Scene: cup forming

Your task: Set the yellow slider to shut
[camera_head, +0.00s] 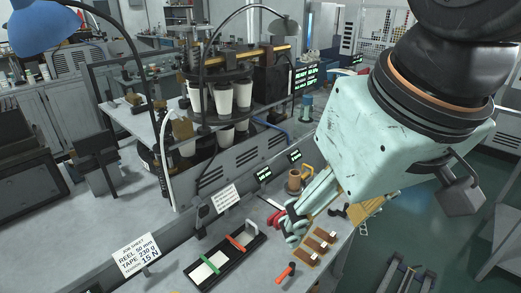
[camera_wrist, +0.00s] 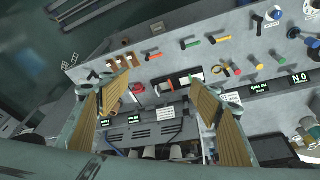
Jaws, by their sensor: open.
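A yellow handle (camera_wrist: 221,37) shows on the grey panel in the upper right of the wrist view, in a line with a green handle (camera_wrist: 190,43) and an orange handle (camera_wrist: 152,57). It looks like the yellow slider, but it is too small to tell how it is set. I cannot make it out in the head view. My gripper (camera_wrist: 160,88) is open and empty, its two tan-padded fingers wide apart. In the head view my gripper (camera_head: 298,217) hangs over the bench, beside the black track, and touches nothing that I can see.
A black track (camera_head: 222,261) with red and green bars lies on the bench, left of my gripper. Brown blocks (camera_head: 318,241) and an orange lever (camera_head: 285,272) are close by. A rack with white cups (camera_head: 223,99) and a lamp stands behind.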

